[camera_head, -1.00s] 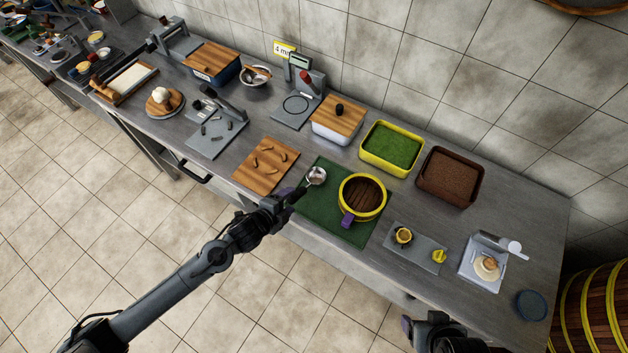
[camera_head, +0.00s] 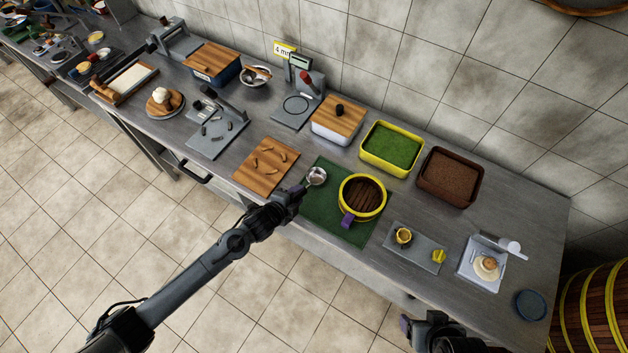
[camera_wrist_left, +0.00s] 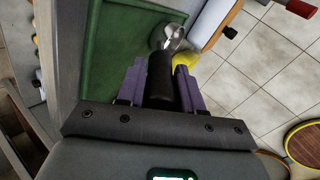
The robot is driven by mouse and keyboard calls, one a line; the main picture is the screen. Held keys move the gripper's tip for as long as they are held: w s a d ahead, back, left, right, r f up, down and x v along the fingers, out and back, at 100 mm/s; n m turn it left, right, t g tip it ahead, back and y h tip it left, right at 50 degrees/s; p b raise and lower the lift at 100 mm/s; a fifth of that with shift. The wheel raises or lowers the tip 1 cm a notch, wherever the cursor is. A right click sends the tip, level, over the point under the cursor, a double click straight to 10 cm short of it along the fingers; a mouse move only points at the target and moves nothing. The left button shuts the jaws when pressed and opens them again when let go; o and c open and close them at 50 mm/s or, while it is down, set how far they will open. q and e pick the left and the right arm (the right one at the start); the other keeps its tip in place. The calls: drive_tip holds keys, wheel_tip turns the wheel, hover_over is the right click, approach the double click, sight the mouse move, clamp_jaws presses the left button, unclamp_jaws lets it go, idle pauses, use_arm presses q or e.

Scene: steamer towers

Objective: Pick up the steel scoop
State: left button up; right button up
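The steel scoop (camera_head: 316,176) has a round shiny bowl and a black handle. Its bowl is over the left far part of the green mat (camera_head: 327,222); whether it touches the mat is unclear. My left gripper (camera_head: 297,191) is at the handle end. The scoop's bowl (camera_wrist_left: 172,36) points away from the gripper. My right gripper (camera_head: 407,324) is at the bottom edge, off the counter, its opening unclear.
A yellow-rimmed wooden steamer (camera_head: 362,197) with a purple handle stands right of the scoop on the mat. A wooden board (camera_head: 266,166) with several small pieces lies to the left. A white box with a wooden lid (camera_head: 337,120) and a yellow tray (camera_head: 391,148) stand behind.

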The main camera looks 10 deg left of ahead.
use_arm(q)
clamp_jaws()
drive_tip(key=shift+r, duration=0.15)
drive_tip(key=shift+r, duration=0.5)
drive_tip(key=r, duration=0.1)
drive_tip(key=d+r, duration=0.1)
drive_tip(key=r, duration=0.1)
drive_tip(key=shift+s+r, duration=0.1)
drive_tip(key=shift+r, duration=0.1)
drive_tip(key=s+d+r+b, duration=0.2)
drive_tip(key=d+r, duration=0.4)
drive_tip(key=d, duration=0.4)
drive_tip(key=shift+d+r, duration=0.2)
drive_tip(key=shift+d, duration=0.1)
